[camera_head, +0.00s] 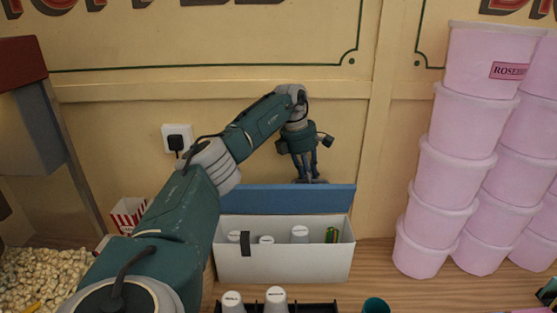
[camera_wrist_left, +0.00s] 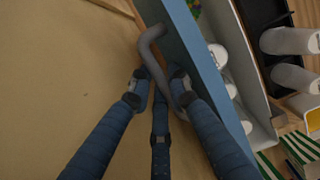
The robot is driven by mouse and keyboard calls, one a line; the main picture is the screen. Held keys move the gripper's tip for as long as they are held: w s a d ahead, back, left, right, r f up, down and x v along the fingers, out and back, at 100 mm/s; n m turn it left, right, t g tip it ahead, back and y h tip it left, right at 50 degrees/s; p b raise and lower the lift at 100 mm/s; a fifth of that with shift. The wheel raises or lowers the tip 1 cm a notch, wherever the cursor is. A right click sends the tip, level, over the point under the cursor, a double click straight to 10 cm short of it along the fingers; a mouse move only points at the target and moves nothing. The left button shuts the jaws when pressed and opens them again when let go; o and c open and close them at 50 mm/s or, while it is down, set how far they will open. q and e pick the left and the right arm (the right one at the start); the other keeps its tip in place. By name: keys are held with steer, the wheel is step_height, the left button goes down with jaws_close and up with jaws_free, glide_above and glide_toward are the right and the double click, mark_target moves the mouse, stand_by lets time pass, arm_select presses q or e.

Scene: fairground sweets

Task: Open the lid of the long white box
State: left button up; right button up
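The long white box (camera_head: 284,262) stands on the counter against the wall in the head view. Its blue lid (camera_head: 290,200) is raised and stands roughly upright along the back edge, so the inside shows. My left gripper (camera_head: 311,180) points down behind the lid. In the left wrist view the lid (camera_wrist_left: 190,35) runs down beside my left gripper (camera_wrist_left: 160,88). A curved grey handle (camera_wrist_left: 153,48) on the lid passes between its fingertips, which look closed around it. My right gripper is in neither view.
White cups (camera_head: 299,234) and a green item (camera_head: 331,235) are in the box. A black holder (camera_head: 310,307) with capped cups stands in front. Pink tubs (camera_head: 443,175) are stacked on the right. Popcorn (camera_head: 35,275) and a striped carton (camera_head: 128,214) are on the left.

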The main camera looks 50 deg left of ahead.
arm_select(q)
steer(key=o, duration=0.4)
steer(key=shift+a+f, duration=0.1)
steer(key=shift+o, duration=0.2)
step_height(320, 180, up, 8)
steer(key=shift+f, duration=0.25)
steer(key=shift+w, duration=0.1)
